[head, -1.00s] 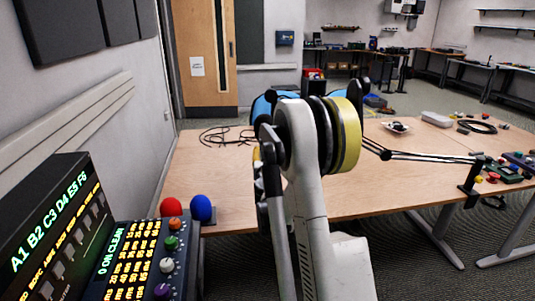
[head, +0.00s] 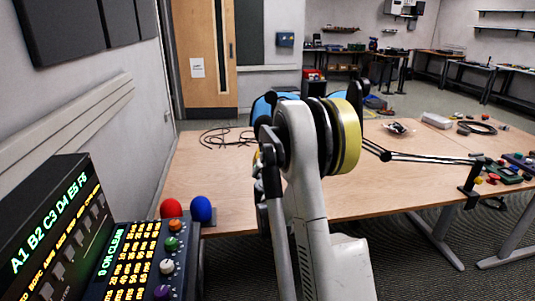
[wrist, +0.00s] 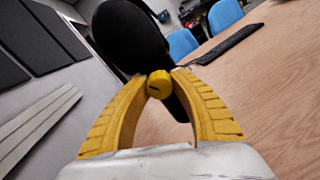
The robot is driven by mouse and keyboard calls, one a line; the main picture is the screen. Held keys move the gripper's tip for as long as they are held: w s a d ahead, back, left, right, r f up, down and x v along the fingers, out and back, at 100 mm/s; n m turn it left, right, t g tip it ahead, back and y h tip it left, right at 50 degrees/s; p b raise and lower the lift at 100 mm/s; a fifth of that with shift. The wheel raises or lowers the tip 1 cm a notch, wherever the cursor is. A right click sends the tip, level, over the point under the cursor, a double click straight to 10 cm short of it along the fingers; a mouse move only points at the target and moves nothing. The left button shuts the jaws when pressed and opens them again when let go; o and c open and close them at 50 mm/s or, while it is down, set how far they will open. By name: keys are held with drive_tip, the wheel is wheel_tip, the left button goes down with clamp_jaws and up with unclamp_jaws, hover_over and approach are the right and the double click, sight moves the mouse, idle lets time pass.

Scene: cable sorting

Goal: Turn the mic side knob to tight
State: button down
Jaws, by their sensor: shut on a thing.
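In the wrist view a large black rounded mic (wrist: 125,38) stands just beyond my gripper. A small yellow knob (wrist: 159,84) with a dark slot mark sits on its near side. My gripper (wrist: 159,80) has its two yellow fingers closed around this knob, one tip on each side. The mic's lower body is partly hidden behind the right finger.
The wooden table (head: 225,165) carries loose black cable (head: 225,137) at the back left. A control panel (head: 135,260) and red (head: 171,208) and blue (head: 201,208) balls are at the lower left.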

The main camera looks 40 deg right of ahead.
drive_tip(key=c, duration=1.1)
unclamp_jaws()
drive_tip(key=shift+o, duration=0.2)
drive_tip(key=shift+a, duration=0.1)
drive_tip(key=v, duration=1.1)
drive_tip(key=shift+s+a, duration=0.25)
drive_tip(key=shift+s, duration=0.1)
